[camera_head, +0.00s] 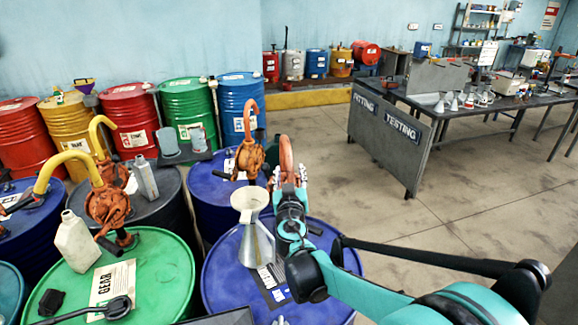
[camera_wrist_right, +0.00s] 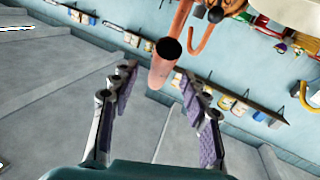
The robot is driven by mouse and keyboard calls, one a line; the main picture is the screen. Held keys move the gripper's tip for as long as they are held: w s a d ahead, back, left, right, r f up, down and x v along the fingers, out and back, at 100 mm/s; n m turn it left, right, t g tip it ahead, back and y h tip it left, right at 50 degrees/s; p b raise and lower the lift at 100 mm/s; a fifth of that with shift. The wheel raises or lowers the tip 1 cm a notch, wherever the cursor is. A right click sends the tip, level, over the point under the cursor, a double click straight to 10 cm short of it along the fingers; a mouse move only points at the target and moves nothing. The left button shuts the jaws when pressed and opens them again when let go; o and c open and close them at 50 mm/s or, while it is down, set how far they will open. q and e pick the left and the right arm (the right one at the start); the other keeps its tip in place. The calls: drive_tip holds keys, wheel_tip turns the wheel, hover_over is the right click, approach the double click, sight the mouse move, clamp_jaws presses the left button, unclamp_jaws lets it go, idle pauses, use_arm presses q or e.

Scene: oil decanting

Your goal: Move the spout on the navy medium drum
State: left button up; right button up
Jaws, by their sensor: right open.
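The navy medium drum (camera_head: 224,275) stands at the front centre. An orange curved spout (camera_head: 286,152) rises just beyond my right gripper (camera_head: 290,180); the pump under it is mostly hidden by my arm. In the right wrist view the open dark end of the spout (camera_wrist_right: 161,72) shows at the gap between the fingertips of my right gripper (camera_wrist_right: 158,78). The fingers are spread either side of it, and I see no clear contact. My left gripper is out of view.
A metal funnel (camera_head: 256,243) stands on the navy drum, left of my right gripper. Another blue drum behind carries an orange pump (camera_head: 250,155) with a hooked spout. A green drum (camera_head: 160,275) with a beige jug (camera_head: 76,241) stands left. Floor to the right is open.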

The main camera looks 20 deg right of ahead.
drive_tip(key=x, duration=0.2)
drive_tip(key=shift+w+d, duration=0.1)
drive_tip(key=shift+w, duration=0.2)
drive_tip(key=shift+w+d, duration=0.1)
drive_tip(key=shift+w, duration=0.3)
clamp_jaws()
